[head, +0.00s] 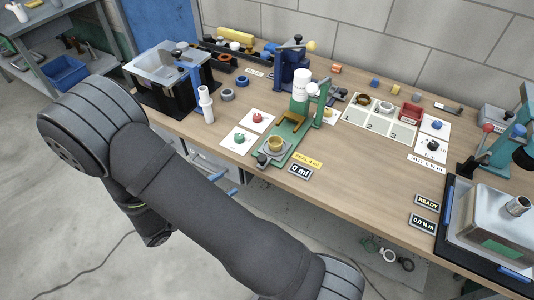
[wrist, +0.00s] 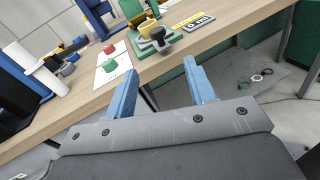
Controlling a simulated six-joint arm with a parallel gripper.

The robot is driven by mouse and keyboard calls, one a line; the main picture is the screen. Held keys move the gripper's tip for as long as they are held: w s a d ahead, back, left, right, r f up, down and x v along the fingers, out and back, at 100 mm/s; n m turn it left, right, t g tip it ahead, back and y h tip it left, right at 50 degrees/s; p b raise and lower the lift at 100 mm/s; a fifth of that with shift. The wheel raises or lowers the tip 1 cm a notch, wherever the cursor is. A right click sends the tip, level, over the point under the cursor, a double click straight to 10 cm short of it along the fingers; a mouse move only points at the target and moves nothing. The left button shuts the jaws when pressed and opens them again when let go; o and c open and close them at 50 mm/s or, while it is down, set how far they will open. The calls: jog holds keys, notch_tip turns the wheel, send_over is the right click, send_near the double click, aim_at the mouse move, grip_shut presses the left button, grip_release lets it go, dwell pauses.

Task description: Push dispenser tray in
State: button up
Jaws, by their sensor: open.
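The green dispenser (head: 300,104) with its white bottle (head: 301,88) stands on the bench. Its tray (head: 271,157) sits at the front end of the green base, near the bench's front edge, holding a yellow ring-shaped cup (head: 276,143). A black knob (head: 262,160) is on the tray's front. In the wrist view the tray (wrist: 153,48), yellow cup (wrist: 148,27) and knob (wrist: 157,35) show beyond my gripper (wrist: 159,66). My gripper is open, its two blue fingers apart with nothing between them. It is off the bench's front edge, short of the knob and not touching it.
Cards with a red knob (head: 257,117) and a green knob (head: 239,138) lie left of the tray. A "0 ml" label (head: 300,172) lies to its right. A white cylinder (head: 207,105) stands farther left.

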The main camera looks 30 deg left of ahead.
aim_at(267, 154)
jog(key=w+d, duration=0.1)
jog(key=w, duration=0.4)
jog(key=w+d+n, duration=0.1)
jog(key=w+d, duration=0.1)
jog(key=w, duration=0.4)
jog(key=w+d+n+t, duration=0.1)
jog(key=w+d, duration=0.1)
jog(key=w, duration=0.3)
jog(key=shift+w+y, duration=0.25)
jog(key=shift+y, duration=0.15)
jog(key=shift+c, duration=0.2)
